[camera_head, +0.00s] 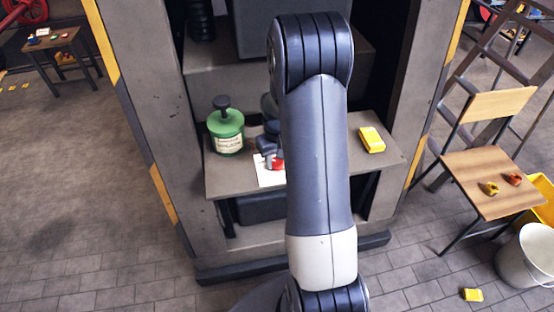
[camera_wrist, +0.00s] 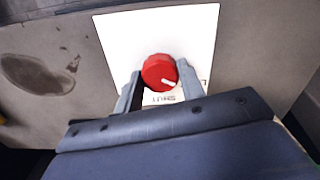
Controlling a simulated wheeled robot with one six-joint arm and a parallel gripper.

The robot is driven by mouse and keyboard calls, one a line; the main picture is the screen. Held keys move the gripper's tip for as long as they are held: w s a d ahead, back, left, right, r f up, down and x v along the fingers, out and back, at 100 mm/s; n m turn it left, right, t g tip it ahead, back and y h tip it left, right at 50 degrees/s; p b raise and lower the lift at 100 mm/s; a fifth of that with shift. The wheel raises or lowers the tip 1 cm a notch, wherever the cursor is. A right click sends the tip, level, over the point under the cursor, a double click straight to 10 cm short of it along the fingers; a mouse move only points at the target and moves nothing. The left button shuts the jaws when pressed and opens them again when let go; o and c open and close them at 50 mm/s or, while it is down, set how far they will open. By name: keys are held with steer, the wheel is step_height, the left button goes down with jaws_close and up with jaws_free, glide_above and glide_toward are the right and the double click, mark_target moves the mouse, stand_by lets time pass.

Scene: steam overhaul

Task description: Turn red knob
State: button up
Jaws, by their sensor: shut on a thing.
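The red knob (camera_wrist: 158,72) sits on a white plate (camera_wrist: 115,30) and carries a white pointer mark at its lower right. Printed letters that look like "SHUT" show upside down on the plate below the knob. My gripper (camera_wrist: 158,85) has a finger on each side of the knob and is shut on it. In the head view a small part of the red knob (camera_head: 277,164) shows beside my gripper (camera_head: 268,160). The white plate (camera_head: 266,178) lies on the shelf there. My arm hides the rest of this spot.
A green canister (camera_head: 226,133) with a dark top stands left of the knob on the shelf (camera_head: 235,183). A yellow box (camera_head: 371,139) lies at the right. Grey cabinet posts (camera_head: 160,90) flank the shelf. A chair (camera_head: 495,180) and white bucket (camera_head: 527,255) stand at right.

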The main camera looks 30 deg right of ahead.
mark_target(277, 161)
stand_by(0.3)
steer(key=o, duration=1)
step_height(277, 161, up, 11)
steer(key=shift+f, duration=0.1)
steer(key=shift+f, duration=0.1)
step_height(277, 161, down, 11)
steer(key=shift+r, duration=0.2)
stand_by(0.3)
stand_by(0.4)
